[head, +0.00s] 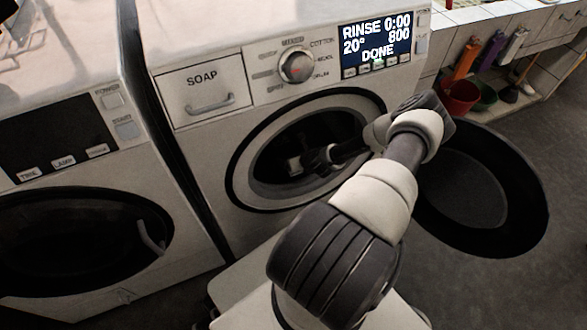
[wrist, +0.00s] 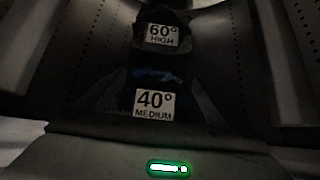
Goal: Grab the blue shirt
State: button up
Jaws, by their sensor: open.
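A dark blue cloth (wrist: 152,75), which looks like the blue shirt, lies in the drum in the wrist view, behind a white tag reading "40° MEDIUM" (wrist: 154,104). The drum is dim, so its shape and full extent are unclear. My gripper (head: 296,165) is inside the round opening of the right washing machine (head: 235,205) in the head view. It is open. In the wrist view the gripper's body fills the bottom, and the cloth lies ahead of it. Touch between them cannot be made out.
A darker cloth (wrist: 163,17) with a "60° HIGH" tag lies farther back. Perforated drum walls (wrist: 245,60) rise on both sides. The washer's round door (head: 535,195) hangs open at right. The left machine's door (head: 80,240) is shut.

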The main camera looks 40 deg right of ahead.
aim_at(291, 154)
jog(key=b+x, duration=0.2)
jog(key=x, duration=0.3)
jog(key=shift+w, duration=0.25)
jog(key=shift+r, duration=0.1)
